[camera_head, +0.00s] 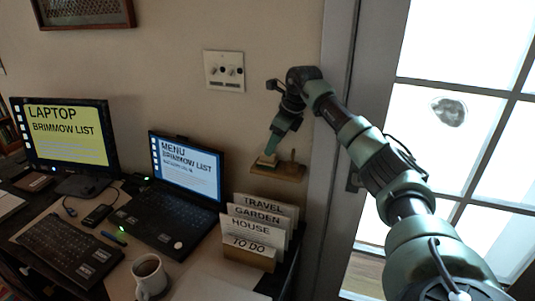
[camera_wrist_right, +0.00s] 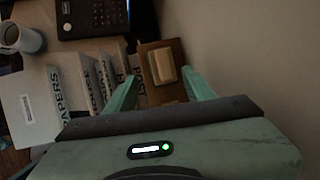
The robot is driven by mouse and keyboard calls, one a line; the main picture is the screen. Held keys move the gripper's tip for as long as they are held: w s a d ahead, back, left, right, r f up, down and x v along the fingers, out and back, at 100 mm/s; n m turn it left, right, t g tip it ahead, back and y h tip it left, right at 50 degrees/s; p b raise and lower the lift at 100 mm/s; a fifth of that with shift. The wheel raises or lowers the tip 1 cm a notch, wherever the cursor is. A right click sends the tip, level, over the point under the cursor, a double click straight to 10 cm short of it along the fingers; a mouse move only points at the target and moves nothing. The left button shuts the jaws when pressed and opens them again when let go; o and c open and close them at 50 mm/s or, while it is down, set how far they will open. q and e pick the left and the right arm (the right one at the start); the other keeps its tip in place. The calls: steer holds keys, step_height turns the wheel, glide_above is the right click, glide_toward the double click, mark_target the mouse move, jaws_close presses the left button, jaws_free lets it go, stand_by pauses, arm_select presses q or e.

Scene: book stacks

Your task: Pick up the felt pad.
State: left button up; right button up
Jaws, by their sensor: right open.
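A small block-like pad, pale with a tan side (camera_wrist_right: 163,66), lies on a little wooden wall shelf (camera_wrist_right: 176,91); I take it to be the felt pad. In the head view the pad (camera_head: 265,161) shows at the left end of the shelf (camera_head: 283,174), partly hidden by my right gripper (camera_head: 270,152). In the wrist view my right gripper (camera_wrist_right: 160,75) is open, with its green fingers apart and the pad in line with the gap between them. I cannot tell whether the fingers touch it. My left gripper is not in view.
Below the shelf stands a file holder with labelled cards (camera_head: 258,225). A laptop (camera_head: 175,200), a monitor (camera_head: 65,135), a keyboard (camera_head: 67,250) and a mug (camera_head: 149,275) crowd the desk. The wall is close behind the shelf; a glazed door (camera_head: 450,120) is at the right.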

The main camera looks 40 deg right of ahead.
mark_target(270, 164)
steer(key=shift+w+d+f, duration=0.15)
steer(key=shift+w+d, duration=0.05)
steer(key=shift+w, duration=0.15)
steer(key=shift+w+f, duration=0.2)
steer(key=shift+f, duration=0.1)
steer(key=shift+w+a+f+p, duration=0.15)
steer(key=shift+a+f+p, duration=0.1)
steer(key=shift+f+p, duration=0.2)
steer(key=shift+w+a+f+p, duration=0.1)
steer(key=shift+a+f+p, duration=0.1)
steer(key=shift+f+p, duration=0.25)
steer(key=x, duration=0.4)
steer(key=shift+d+p, duration=0.2)
steer(key=shift+p, duration=0.2)
steer(key=shift+w+f, duration=0.1)
steer(key=shift+f, duration=0.05)
steer(key=c, duration=1.1)
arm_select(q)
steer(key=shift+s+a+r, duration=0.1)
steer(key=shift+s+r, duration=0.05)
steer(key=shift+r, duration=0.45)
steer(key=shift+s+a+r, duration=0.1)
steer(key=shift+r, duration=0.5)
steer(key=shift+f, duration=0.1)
